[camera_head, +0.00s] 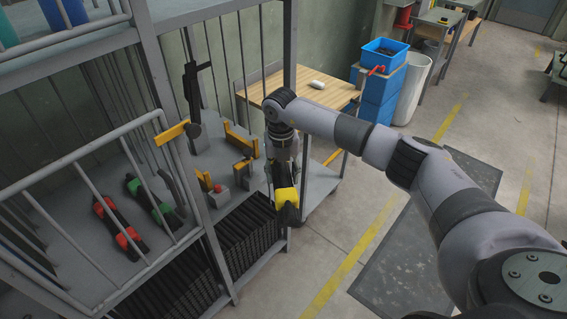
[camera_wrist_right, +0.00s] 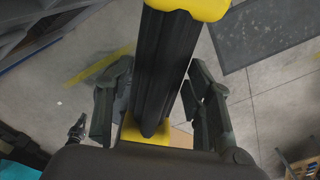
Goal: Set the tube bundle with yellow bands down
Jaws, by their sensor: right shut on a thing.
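The tube bundle with yellow bands shows in the head view as a yellow band (camera_head: 286,197) with a dark end, at the front edge of the rack's lower deck. My right gripper (camera_head: 284,172) is shut on it. In the right wrist view the black tube bundle (camera_wrist_right: 165,70) runs away from the palm between the two fingers of the right gripper (camera_wrist_right: 160,105). One yellow band is at its far end and another is close to the palm. The bundle appears held above the floor. My left gripper is not in view.
A metal rack (camera_head: 150,60) with upright bars stands at left. Its grey deck carries a red tool (camera_head: 117,228), a green tool (camera_head: 150,200) and yellow brackets (camera_head: 241,140). A wooden table (camera_head: 335,95) and blue bins (camera_head: 378,95) stand behind. The floor at right is open.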

